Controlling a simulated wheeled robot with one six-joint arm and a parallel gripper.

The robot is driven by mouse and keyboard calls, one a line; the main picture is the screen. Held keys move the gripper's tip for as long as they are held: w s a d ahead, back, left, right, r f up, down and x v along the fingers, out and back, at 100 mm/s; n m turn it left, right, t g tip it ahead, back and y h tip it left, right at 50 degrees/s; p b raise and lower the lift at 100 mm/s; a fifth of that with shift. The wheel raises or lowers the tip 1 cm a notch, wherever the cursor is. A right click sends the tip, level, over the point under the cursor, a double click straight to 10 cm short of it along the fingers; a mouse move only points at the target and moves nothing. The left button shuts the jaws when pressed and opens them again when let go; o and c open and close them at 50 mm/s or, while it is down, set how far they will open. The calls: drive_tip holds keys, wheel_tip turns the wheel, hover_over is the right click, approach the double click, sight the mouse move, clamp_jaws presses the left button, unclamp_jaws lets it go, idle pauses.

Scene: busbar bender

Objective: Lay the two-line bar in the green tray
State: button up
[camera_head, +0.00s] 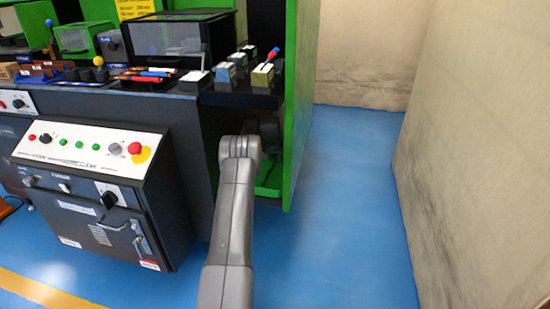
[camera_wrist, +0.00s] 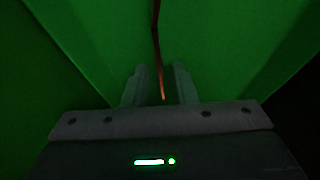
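In the wrist view, my gripper (camera_wrist: 161,73) has its two fingers apart. In the head view, my arm reaches into the dark space beside a green panel, and my gripper is hidden there.
A dark bench (camera_head: 130,95) carries tools and small blocks. A control cabinet (camera_head: 100,190) with buttons stands at its front left. A tall green panel (camera_head: 300,100) stands close to my arm's right. Blue floor (camera_head: 350,220) is clear up to the beige wall (camera_head: 480,150).

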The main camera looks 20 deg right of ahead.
drive_tip(key=p+v, duration=0.2)
drive_tip(key=v, duration=0.5)
drive_tip(key=shift+s+a+r+p, duration=0.1)
drive_tip(key=shift+s+r+p, duration=0.05)
drive_tip(key=shift+r+p, duration=0.2)
drive_tip(key=shift+f, duration=0.15)
drive_tip(key=b+x, duration=0.3)
drive_tip(key=x, duration=0.4)
drive_tip(key=shift+f, duration=0.2)
drive_tip(key=shift+w+r, duration=0.2)
drive_tip(key=shift+r, duration=0.05)
drive_tip(key=shift+r+p, duration=1.05)
drive_tip(key=shift+r, duration=1.2)
